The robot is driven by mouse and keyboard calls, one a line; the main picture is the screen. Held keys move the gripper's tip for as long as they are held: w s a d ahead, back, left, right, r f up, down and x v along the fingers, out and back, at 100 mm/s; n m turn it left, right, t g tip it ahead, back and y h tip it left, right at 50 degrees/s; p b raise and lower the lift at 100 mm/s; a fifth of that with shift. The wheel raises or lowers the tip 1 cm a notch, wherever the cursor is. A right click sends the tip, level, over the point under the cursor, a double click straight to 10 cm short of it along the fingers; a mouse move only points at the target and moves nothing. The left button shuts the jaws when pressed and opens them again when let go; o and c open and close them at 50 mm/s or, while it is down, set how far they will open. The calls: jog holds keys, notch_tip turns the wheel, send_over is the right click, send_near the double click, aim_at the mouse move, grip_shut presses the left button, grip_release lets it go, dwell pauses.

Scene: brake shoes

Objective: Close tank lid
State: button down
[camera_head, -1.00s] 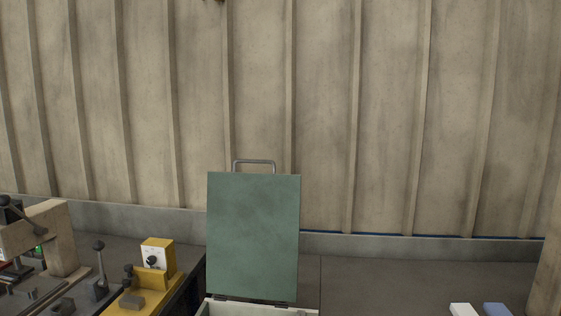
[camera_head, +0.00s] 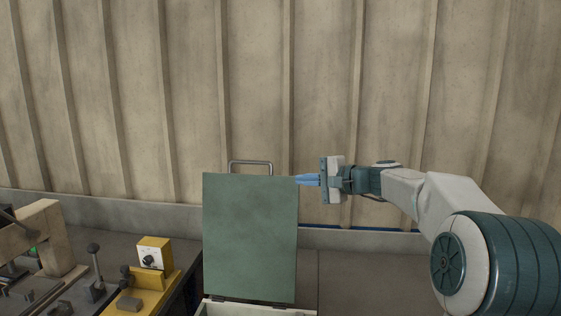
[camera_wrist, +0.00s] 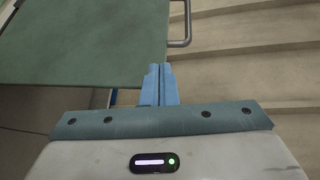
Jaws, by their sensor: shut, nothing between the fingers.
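The tank lid (camera_head: 250,240) is a green rectangular panel standing upright, hinged at its bottom edge to the pale tank (camera_head: 225,308). A grey metal handle (camera_head: 250,163) rises from its top edge. My gripper (camera_head: 298,180) is at the lid's upper right corner, with its blue fingers shut and empty, pointing left. In the wrist view, the fingers (camera_wrist: 159,68) lie near the edge of the green lid (camera_wrist: 80,40), with part of the handle (camera_wrist: 187,25) beyond. I cannot tell whether the fingertips touch the lid.
A yellow control box (camera_head: 153,268) and a machine with levers (camera_head: 45,245) stand to the left on the dark bench. A ribbed beige wall (camera_head: 330,90) rises behind. The bench (camera_head: 350,285) right of the tank is clear where visible.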

jog(key=w+a+r+t+p, duration=0.1)
jog(key=w+a+p, duration=0.2)
jog(key=w+a, duration=0.2)
jog(key=w, duration=0.3)
jog(key=shift+w+a+r+m+y+p, duration=0.15)
jog(key=shift+a+m+y+p, duration=0.15)
jog(key=shift+a+p, duration=0.1)
